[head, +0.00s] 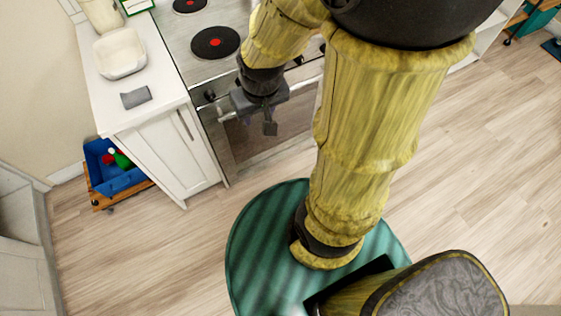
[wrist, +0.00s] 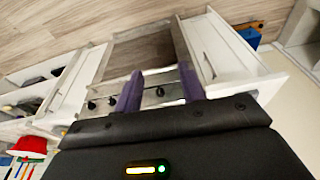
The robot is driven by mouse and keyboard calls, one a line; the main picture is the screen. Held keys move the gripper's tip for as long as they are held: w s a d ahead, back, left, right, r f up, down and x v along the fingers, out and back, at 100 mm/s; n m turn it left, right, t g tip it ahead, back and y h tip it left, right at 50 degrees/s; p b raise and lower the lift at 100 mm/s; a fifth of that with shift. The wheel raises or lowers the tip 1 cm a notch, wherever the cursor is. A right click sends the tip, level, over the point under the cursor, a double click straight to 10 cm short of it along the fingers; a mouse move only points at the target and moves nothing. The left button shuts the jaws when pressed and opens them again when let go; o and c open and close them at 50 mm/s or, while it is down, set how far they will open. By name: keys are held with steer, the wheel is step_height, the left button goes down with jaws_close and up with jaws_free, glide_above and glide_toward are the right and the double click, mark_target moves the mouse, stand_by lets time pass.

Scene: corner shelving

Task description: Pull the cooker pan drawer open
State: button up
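The cooker stands against the counter, with its hob (head: 215,42) on top and its steel front (head: 235,160) facing me. Its oven handle (head: 228,116) runs across the upper front. The pan drawer seems to be the low strip near the floor; I cannot make out its edges, and no gap shows. In the head view my gripper (head: 262,118) hangs in front of the upper cooker front, near the handle. In the wrist view my gripper (wrist: 161,88) shows two purple fingers spread apart, nothing between them, pointing at the cooker front (wrist: 145,55); its knobs (wrist: 112,101) show near the fingers.
A white cabinet (head: 165,150) stands left of the cooker, with a white basin (head: 119,53) and a grey cloth (head: 136,97) on its top. The wooden floor (head: 490,150) to the right is clear.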

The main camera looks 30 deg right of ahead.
steer(key=w+d+f+m+t+b, duration=0.2)
steer(key=w+d+f+b, duration=0.55)
steer(key=f, duration=0.75)
steer(key=w+d+f+m+t+b, duration=0.15)
steer(key=w+f+b, duration=0.25)
steer(key=f+b, duration=0.85)
steer(key=w+d+f+m+t+b, duration=0.1)
steer(key=w+d+f+b, duration=0.5)
steer(key=f, duration=1.2)
steer(key=s+d+f+m+t+b, duration=0.1)
steer(key=s+f+m+t+b, duration=0.1)
steer(key=f+b, duration=0.7)
steer(key=s+d+f+m+t+b, duration=0.1)
steer(key=s+f+m+t+b, duration=0.2)
steer(key=f+b, duration=0.7)
steer(key=s+d+f+m+t+b, duration=0.1)
steer(key=f+m+t+b, duration=0.5)
steer(key=f, duration=1.9)
steer(key=s+m+b, duration=0.1)
steer(key=m+b, duration=0.1)
steer(key=b, duration=0.1)
steer(key=shift+s+d+f+y, duration=0.15)
steer(key=shift+s+d+y, duration=0.15)
steer(key=shift+d, duration=0.05)
steer(key=shift+w, duration=0.1)
